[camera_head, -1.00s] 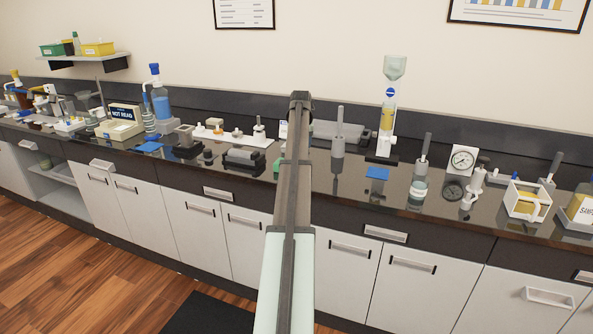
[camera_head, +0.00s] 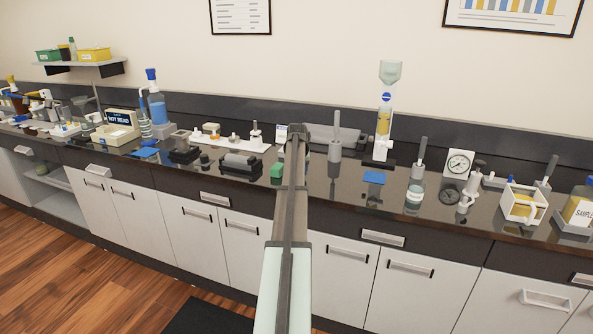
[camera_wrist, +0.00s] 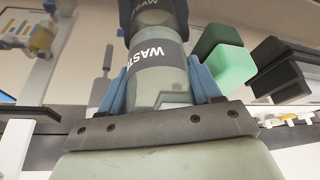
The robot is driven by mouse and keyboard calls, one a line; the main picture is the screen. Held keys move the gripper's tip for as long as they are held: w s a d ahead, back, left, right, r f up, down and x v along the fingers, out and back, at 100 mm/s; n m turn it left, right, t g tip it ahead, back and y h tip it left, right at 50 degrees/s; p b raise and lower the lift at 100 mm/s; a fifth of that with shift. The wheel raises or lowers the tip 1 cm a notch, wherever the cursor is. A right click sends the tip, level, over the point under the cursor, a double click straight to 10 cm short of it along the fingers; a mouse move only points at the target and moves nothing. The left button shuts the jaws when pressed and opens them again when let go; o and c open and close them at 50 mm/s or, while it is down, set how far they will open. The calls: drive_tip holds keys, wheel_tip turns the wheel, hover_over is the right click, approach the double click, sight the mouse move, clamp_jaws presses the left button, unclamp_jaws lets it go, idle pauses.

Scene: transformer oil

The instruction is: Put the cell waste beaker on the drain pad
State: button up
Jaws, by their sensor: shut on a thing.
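In the wrist view, a grey, translucent cell waste beaker (camera_wrist: 155,82) with a dark band reading "WASTE" sits between the blue fingers of my gripper (camera_wrist: 157,88). The gripper is shut on it. In the head view my own arm hides the gripper and the beaker. A flat blue pad (camera_head: 374,178) lies on the dark counter right of my arm, in front of the column stand. Another blue pad (camera_head: 143,152) lies farther left. I cannot tell which one is the drain pad. Nothing is seen on top of either pad.
A grey cylinder with a rod (camera_head: 335,150) stands just right of my arm, and a jar (camera_head: 414,196) stands right of the nearer pad. The column stand (camera_head: 383,125) is behind that pad. A green block (camera_head: 277,171) is left of my arm.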

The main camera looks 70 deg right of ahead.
drive_tip(key=shift+f, duration=0.15)
drive_tip(key=o, duration=1.2)
drive_tip(key=shift+r, duration=0.2)
drive_tip(key=v, duration=1.2)
